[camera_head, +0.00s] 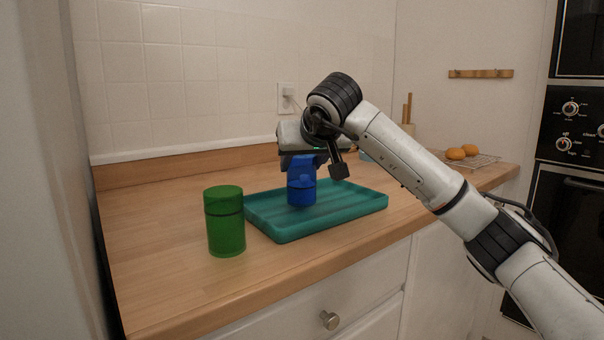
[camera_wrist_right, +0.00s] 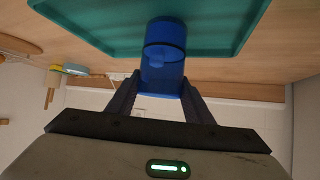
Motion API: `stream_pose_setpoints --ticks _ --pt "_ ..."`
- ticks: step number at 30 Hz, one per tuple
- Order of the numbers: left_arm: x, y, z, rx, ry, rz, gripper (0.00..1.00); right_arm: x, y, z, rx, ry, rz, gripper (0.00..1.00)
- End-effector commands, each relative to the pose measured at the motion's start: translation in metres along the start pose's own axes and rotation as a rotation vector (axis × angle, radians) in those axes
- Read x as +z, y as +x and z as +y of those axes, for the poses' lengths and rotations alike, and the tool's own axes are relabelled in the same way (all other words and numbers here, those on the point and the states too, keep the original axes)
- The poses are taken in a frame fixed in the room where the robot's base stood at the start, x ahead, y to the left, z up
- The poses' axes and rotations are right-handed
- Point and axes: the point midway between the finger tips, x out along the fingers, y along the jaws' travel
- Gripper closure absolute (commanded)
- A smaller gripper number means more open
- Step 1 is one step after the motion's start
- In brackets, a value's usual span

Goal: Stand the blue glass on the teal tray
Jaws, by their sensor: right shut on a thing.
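The blue glass (camera_head: 301,190) is upright over the left half of the teal tray (camera_head: 345,213) in the head view. Its base looks to be at the tray's floor, but I cannot tell for certain that it touches. My right gripper (camera_head: 303,160) is shut on the upper part of the blue glass. In the right wrist view the blue glass (camera_wrist_right: 163,62) sits between the two dark fingers of my right gripper (camera_wrist_right: 161,92), with the teal tray (camera_wrist_right: 110,22) beyond it. My left gripper is not in view.
A green glass (camera_head: 225,222) stands on the wooden counter (camera_head: 165,270), just left of the tray. A wire rack with orange fruit (camera_head: 456,153) is at the back right. Black wall ovens (camera_head: 572,200) stand at the far right. The counter's left part is clear.

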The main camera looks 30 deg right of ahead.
Motion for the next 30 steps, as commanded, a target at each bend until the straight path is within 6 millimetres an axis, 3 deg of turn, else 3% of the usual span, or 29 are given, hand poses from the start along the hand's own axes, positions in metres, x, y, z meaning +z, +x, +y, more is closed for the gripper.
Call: stream_pose_setpoints --ticks 2,13,14,17,26,30 --pt "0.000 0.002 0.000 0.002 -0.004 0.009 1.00 0.010 0.007 0.000 0.001 0.000 0.001 0.98" --pt "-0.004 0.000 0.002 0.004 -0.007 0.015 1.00 0.012 0.008 0.001 0.002 0.001 0.002 0.98" --pt "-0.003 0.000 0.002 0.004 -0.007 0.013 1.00 0.013 0.009 0.001 0.002 0.001 0.000 0.52" --pt "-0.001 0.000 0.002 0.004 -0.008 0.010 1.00 0.013 0.009 0.001 0.001 0.001 0.000 0.35" --pt "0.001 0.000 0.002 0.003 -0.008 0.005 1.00 0.012 0.008 0.000 0.001 0.001 0.001 0.35" --pt "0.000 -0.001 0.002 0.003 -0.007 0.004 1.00 0.008 -0.003 0.000 -0.001 0.000 0.003 0.35"
